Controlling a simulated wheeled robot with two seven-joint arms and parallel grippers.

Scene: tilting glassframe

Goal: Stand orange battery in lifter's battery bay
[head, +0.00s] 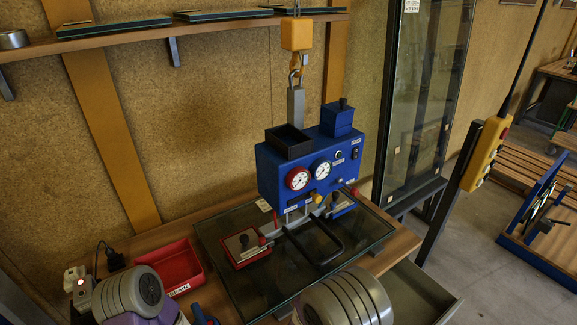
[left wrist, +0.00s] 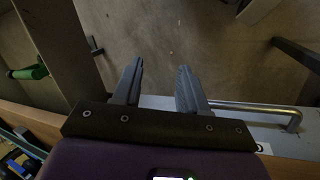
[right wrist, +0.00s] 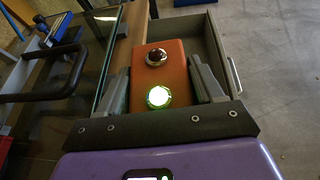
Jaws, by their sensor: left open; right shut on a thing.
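The blue lifter (head: 310,165) hangs from a hook over the bench. On top of it are a black open-topped box (head: 288,141), which looks like the battery bay, and a blue box (head: 337,119) to its right. The black box shows no battery standing in it. My right gripper (right wrist: 167,85) is shut on the orange battery (right wrist: 177,75), which has a lit green button and a dark round knob. In the right wrist view it is held near the open drawer. My left gripper (left wrist: 160,80) is open and empty. The fingers of both grippers are out of sight in the head view.
A glass pane (head: 225,225) lies on the bench under the lifter, with its suction cups close above. A red bin (head: 170,268) sits to the left. An open drawer (head: 425,295) juts out at right. A yellow control pendant (head: 485,153) stands beyond. Shelf at back.

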